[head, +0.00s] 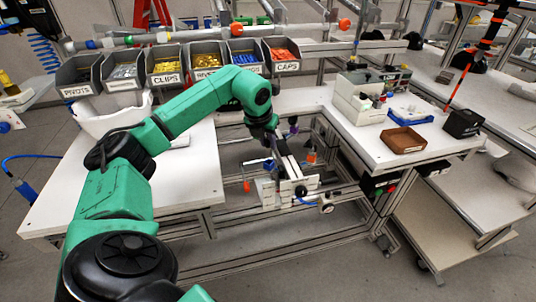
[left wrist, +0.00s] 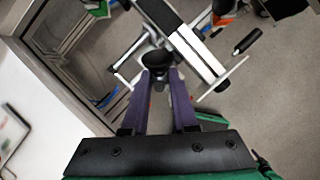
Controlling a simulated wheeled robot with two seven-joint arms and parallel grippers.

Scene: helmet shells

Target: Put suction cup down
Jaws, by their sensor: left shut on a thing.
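My left gripper (head: 276,138) reaches down over the gap between the two white worktops, above a metal and white fixture (head: 296,188). In the left wrist view its two purple fingers (left wrist: 161,78) are closed on a small black suction cup (left wrist: 156,61), whose round dark top shows at the fingertips. Behind the cup, the fixture's pale rails (left wrist: 196,58) run diagonally and lie close by. I cannot tell whether the cup touches them. In the head view the cup is too small to make out. My right gripper is in neither view.
Labelled grey bins (head: 205,60) line the back of the left worktop (head: 190,180), with a white helmet shell (head: 110,115) in front. The right worktop (head: 365,145) holds a brown tray (head: 403,140), a blue tray (head: 411,115) and a black box (head: 463,123).

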